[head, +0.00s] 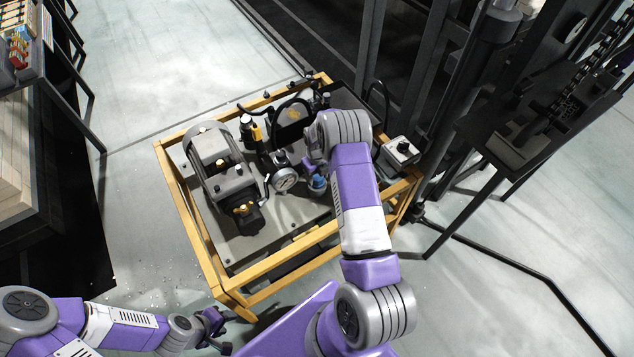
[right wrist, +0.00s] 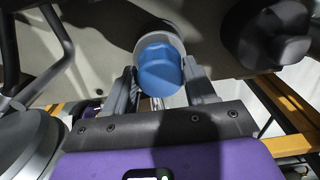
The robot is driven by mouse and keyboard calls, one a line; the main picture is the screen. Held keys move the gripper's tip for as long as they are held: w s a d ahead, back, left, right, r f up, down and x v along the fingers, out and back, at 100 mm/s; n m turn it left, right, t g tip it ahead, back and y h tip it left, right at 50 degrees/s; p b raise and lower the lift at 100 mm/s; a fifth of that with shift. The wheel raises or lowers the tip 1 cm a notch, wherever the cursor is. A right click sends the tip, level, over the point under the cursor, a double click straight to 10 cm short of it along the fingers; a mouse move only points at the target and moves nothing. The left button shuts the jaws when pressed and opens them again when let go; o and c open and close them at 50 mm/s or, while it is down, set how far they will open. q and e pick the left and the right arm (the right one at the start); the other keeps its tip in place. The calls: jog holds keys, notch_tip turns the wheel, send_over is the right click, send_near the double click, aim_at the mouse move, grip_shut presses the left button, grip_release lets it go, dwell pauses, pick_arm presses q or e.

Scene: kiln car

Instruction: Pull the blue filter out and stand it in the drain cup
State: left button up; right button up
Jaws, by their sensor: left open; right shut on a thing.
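The blue filter (head: 318,183) sits on the pump unit's plate beside my right wrist in the head view. In the right wrist view the blue filter (right wrist: 160,68) is a faceted blue piece against a pale round part (right wrist: 158,29). My right gripper (right wrist: 161,88) is shut on it, one finger on each side. Whether the filter is still seated in that pale part I cannot tell. My left gripper (head: 216,327) is open and empty, low outside the frame's front left corner. I cannot pick out the drain cup in either view.
A yellow frame (head: 190,232) surrounds the plate. A grey motor (head: 213,160), a pressure gauge (head: 285,179) and hoses crowd the filter's left.

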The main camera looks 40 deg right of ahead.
jog(key=shift+r, duration=0.1)
jog(key=shift+r+p, duration=2.9)
jog(key=shift+r, duration=1.3)
